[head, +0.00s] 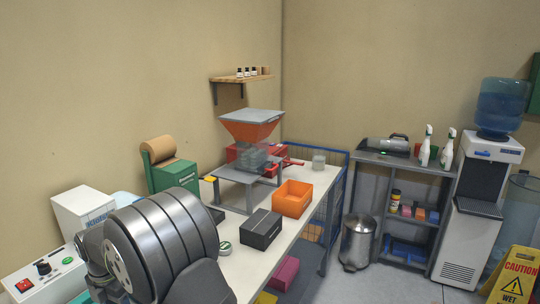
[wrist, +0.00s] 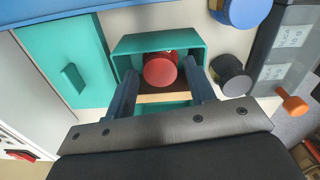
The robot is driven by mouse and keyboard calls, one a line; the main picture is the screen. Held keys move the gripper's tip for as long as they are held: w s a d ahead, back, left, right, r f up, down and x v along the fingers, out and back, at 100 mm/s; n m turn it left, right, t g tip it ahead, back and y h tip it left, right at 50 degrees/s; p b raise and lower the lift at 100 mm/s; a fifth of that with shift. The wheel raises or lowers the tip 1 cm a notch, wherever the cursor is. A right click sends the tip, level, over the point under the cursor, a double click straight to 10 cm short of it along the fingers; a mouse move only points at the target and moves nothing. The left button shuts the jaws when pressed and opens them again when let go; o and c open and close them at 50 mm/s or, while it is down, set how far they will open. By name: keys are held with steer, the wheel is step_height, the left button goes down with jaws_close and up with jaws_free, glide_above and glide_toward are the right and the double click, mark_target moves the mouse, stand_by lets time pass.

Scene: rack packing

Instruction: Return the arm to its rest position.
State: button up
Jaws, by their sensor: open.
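My gripper (wrist: 163,72) shows in the wrist view with its two dark fingers spread apart. Between and beyond them is a teal open-fronted box (wrist: 190,45) with a red round object (wrist: 160,70) in it. The fingers appear empty; I cannot tell how far they are from the box. In the head view my grey arm fills the lower left, and the gripper itself is not visible there.
The white table (head: 244,258) holds an orange bin (head: 292,199), a black box (head: 260,229) and a hopper on a stand (head: 250,128). A green machine (head: 176,177) stands at the wall. The wrist view shows a blue cylinder (wrist: 240,10) and a dark grey cylinder (wrist: 232,76).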

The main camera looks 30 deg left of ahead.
stand_by(0.3)
steer(key=shift+f, duration=1.4)
step_height(320, 180, up, 11)
step_height(320, 180, down, 12)
steer(key=shift+f, duration=0.1)
step_height(320, 180, up, 10)
steer(key=shift+r, duration=0.25)
steer(key=s+d+m, duration=0.1)
steer(key=d+m, duration=1.5)
steer(key=m, duration=0.2)
steer(key=s+a+f, duration=0.1)
steer(key=s, duration=0.1)
steer(key=s+a+f, duration=0.1)
steer(key=s+a, duration=0.1)
steer(key=s+a+f, duration=0.1)
steer(key=s+f, duration=0.1)
steer(key=shift+s+a, duration=0.1)
steer(key=shift+a, duration=0.1)
steer(key=shift+o, duration=0.2)
